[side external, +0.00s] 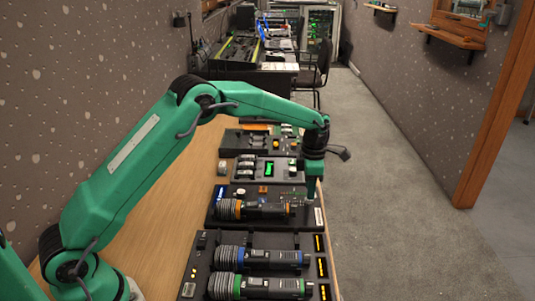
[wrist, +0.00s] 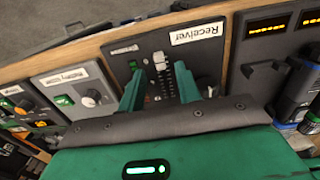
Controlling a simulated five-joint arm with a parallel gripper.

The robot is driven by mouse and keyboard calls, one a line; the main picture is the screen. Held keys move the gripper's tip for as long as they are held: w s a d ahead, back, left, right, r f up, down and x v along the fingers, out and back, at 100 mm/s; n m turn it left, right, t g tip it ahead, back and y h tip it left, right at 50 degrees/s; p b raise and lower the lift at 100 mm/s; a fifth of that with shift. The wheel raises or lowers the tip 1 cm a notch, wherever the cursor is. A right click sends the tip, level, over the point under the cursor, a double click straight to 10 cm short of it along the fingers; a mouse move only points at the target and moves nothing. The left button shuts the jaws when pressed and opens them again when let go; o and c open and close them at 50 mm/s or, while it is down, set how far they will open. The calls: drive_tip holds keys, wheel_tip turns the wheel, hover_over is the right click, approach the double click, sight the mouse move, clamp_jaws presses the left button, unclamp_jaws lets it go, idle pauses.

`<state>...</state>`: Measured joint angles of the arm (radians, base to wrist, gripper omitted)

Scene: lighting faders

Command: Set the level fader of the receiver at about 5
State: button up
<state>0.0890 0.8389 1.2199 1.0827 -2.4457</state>
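The receiver panel (wrist: 215,60) is dark, with a white "Receiver" label (wrist: 197,33) near its edge. Its level fader has a pale cap (wrist: 160,61) near the label end of a slot with a light scale (wrist: 168,83). The scale's numbers are too small to read. My gripper (wrist: 158,70) is open, one green finger on each side of the fader; whether either finger touches the cap I cannot tell. In the side view my gripper (side external: 314,178) points down over the far right of the receiver panel (side external: 222,191); the fader is not distinguishable there.
A dark knob (wrist: 206,86) is close beside the right finger. A grey panel with a green switch (wrist: 64,100) lies to the left. A panel with amber displays (wrist: 268,25) and handheld microphones (wrist: 298,90) is on the right. The table edge runs just beyond the label.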

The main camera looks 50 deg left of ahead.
sight(309, 201)
drive_tip(key=shift+f, duration=1.65)
drive_tip(key=shift+c, duration=0.2)
clamp_jaws()
